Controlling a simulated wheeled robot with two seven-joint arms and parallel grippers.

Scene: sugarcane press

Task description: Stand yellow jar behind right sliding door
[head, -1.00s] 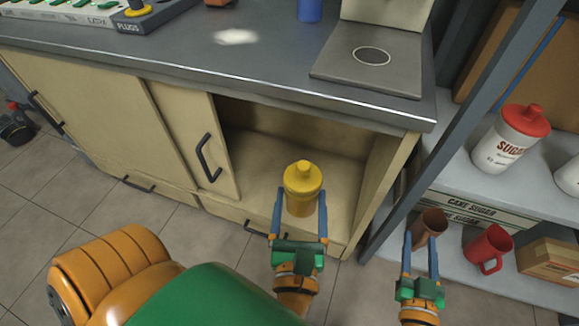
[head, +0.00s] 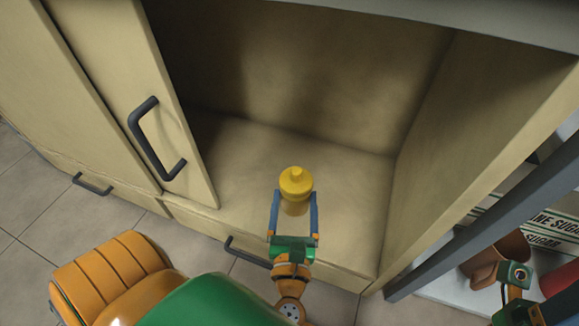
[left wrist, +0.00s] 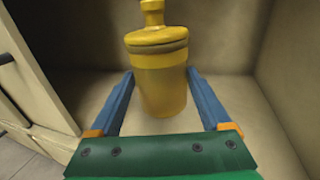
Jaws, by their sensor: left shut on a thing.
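The yellow jar (head: 297,186) with its knobbed lid is upright at the open right side of the cabinet, over the front of its floor (head: 345,190). My left gripper (head: 295,208) is shut on the jar, a blue finger on each side. The jar also shows in the left wrist view (left wrist: 161,85). I cannot tell whether its base touches the cabinet floor. The right sliding door (head: 130,85) is slid left, leaving the right compartment open. Part of my right arm's end shows at the lower right edge, its fingers not clear.
The compartment is empty behind the jar, with a side wall (head: 470,130) on the right. A black door handle (head: 155,140) sticks out at left. A brown mug (head: 497,262) stands on the shelf at right, beyond a grey post (head: 480,235).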

